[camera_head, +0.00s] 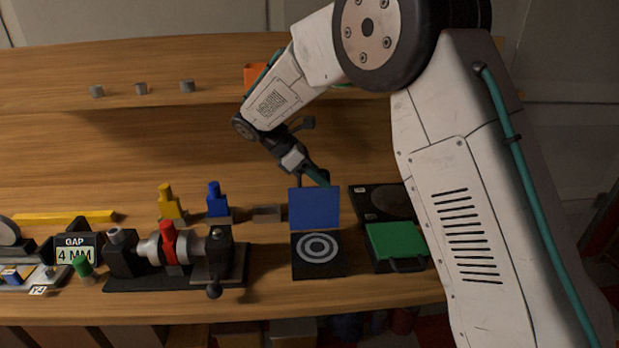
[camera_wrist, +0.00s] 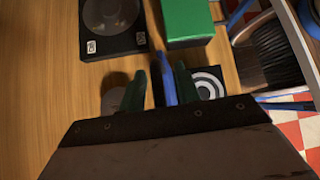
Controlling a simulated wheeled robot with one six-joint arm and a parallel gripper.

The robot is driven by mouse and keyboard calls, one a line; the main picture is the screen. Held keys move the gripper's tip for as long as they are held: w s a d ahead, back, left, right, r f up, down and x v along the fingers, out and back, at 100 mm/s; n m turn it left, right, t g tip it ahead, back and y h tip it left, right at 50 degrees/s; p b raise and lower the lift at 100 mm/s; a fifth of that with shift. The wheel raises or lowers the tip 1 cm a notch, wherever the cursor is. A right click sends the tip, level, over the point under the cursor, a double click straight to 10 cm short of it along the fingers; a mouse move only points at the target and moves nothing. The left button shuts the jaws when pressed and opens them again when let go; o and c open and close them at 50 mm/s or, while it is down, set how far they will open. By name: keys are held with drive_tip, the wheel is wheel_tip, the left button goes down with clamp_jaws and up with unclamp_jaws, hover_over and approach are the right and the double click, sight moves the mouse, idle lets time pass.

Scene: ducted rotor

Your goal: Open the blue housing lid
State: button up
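The blue lid (camera_head: 314,209) stands raised, nearly upright, at the back edge of its black housing (camera_head: 319,271). The housing's top with white and grey rings (camera_head: 317,248) is exposed in front of it. My gripper (camera_head: 312,178) is at the lid's top edge, towards its right side. In the wrist view the lid shows edge-on as a blue strip (camera_wrist: 167,82) between the dark green fingers of my gripper (camera_wrist: 163,86). The fingers stand apart on either side of the lid, with a gap seen on the left. Part of the ringed housing is hidden behind the right finger.
A green-lidded box (camera_head: 396,243) and a black unit with a round disc (camera_head: 381,203) stand to the right. A grey block (camera_head: 267,213), a blue bottle-shaped piece (camera_head: 216,200) and a clamp rig with a red part (camera_head: 169,243) are to the left. A shelf runs behind.

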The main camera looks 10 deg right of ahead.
drive_tip(key=v, duration=0.7)
drive_tip(key=shift+a+r, duration=0.25)
drive_tip(key=shift+r, duration=0.05)
drive_tip(key=shift+d, duration=0.1)
drive_tip(key=s+d+r+m+y, duration=0.35)
drive_tip(key=s+d, duration=0.25)
drive_tip(key=s, duration=0.4)
drive_tip(key=s+d+r+m+y, duration=0.2)
drive_tip(key=s+d+r+m, duration=0.3)
drive_tip(key=s+d, duration=0.3)
drive_tip(key=s+f+m+t+y, duration=0.1)
drive_tip(key=s+f+m, duration=0.2)
drive_tip(key=s, duration=0.7)
drive_tip(key=s+d+f+m+t+y, duration=0.1)
drive_tip(key=s+f+m+t+y, duration=0.1)
drive_tip(key=s+m, duration=0.4)
drive_tip(key=s, duration=0.5)
drive_tip(key=shift+d+f+t, duration=0.2)
drive_tip(key=shift+f+t, duration=0.1)
drive_tip(key=shift+f, duration=0.1)
